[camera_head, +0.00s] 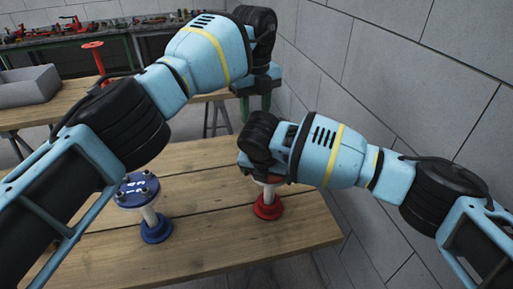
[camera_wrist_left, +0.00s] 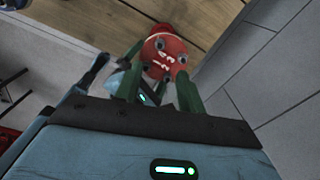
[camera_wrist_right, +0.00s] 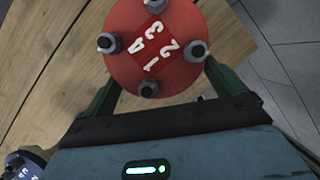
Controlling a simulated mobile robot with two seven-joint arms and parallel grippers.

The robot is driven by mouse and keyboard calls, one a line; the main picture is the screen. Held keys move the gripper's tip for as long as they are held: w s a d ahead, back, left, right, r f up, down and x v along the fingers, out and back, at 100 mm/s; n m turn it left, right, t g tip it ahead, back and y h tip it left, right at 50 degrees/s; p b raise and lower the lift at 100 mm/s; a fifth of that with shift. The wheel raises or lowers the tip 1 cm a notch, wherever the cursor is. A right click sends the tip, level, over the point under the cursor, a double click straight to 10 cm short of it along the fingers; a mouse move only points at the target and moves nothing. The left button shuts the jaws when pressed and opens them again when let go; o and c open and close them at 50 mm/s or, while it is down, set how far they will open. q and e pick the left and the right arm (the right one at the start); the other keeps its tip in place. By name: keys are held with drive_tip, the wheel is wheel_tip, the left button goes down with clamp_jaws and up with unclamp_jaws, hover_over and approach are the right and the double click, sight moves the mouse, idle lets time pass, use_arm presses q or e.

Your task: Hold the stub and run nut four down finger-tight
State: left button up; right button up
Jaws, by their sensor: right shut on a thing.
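The red stub stands upright on the wooden table in the head view; its red base (camera_head: 268,207) shows below my right gripper. In the right wrist view its red top flange (camera_wrist_right: 165,75) carries the white numbers 1 to 4 and several grey nuts on studs. Nut four (camera_wrist_right: 109,43) sits at the left edge beside its number; how far down it is I cannot tell. My right gripper (camera_wrist_right: 163,92) is shut on the red stub, a green finger at each side. My left gripper (camera_head: 258,103) is open and empty, raised above and behind the stub; its green fingers (camera_wrist_left: 158,92) are apart.
A blue flanged stub (camera_head: 137,190) stands to the left on the same table (camera_head: 210,225). A second bench behind holds a grey bin (camera_head: 28,86) and a red stand (camera_head: 95,55). A block wall (camera_head: 400,90) runs close along the right.

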use_arm(q)
drive_tip(key=shift+d+r+n, duration=0.1)
drive_tip(key=shift+n, duration=0.8)
wheel_tip(320, 180, down, 12)
clamp_jaws()
idle(0.3)
